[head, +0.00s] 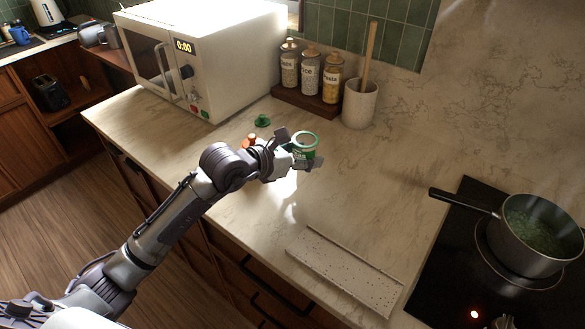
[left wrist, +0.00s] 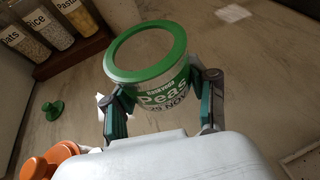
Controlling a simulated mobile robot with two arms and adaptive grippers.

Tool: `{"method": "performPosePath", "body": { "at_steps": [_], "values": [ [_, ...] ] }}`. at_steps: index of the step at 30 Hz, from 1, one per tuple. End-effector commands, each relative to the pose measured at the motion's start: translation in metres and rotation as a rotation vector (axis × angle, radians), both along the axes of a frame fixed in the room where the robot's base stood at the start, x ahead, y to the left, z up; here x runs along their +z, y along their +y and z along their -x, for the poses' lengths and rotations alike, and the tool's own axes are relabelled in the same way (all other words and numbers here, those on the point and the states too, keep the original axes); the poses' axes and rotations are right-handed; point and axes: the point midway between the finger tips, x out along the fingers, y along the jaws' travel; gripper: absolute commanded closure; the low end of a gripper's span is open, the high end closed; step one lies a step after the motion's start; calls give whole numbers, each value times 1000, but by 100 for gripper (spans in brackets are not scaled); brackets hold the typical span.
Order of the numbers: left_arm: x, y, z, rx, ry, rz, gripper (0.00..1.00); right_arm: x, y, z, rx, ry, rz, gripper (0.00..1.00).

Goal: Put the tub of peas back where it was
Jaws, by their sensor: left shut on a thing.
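The tub of peas (head: 304,155) is a small clear tub with a green rim and a green "Peas" label; it also shows in the left wrist view (left wrist: 160,85). My left gripper (head: 291,160) is shut around its sides, with a finger on each side in the left wrist view (left wrist: 165,105). The tub is close to upright above the counter; whether its base touches the counter I cannot tell. Its middle looks greyish inside the green ring. My right gripper is not in view.
A green knobbed piece (head: 262,121) and an orange object (head: 250,140) lie near the microwave (head: 220,60). Behind are labelled jars (head: 310,75) on a wooden stand and a utensil crock (head: 360,103). A speckled slab (head: 345,270) lies in front; a pot (head: 535,235) with green contents stands on the hob.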

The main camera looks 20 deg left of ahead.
Motion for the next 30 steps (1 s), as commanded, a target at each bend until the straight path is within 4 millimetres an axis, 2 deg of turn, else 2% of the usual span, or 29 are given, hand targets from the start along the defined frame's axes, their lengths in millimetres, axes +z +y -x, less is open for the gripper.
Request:
{"method": "performPosePath", "body": {
  "at_steps": [3,6,8,16,28,29,30],
  "values": [
    [-12,19,3,1,3,-2,80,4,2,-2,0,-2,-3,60],
    [-15,26,4,0,1,-1,80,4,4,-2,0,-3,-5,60],
    [-19,27,4,-1,2,1,80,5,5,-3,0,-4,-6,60],
    [-54,27,4,-1,2,1,80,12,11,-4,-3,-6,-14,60],
    [-61,27,4,-1,-1,1,80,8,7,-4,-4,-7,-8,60],
    [-59,27,4,-1,-1,0,38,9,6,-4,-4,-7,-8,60],
    [-59,27,4,-1,-1,0,31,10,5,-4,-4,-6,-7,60]
  ]
}}
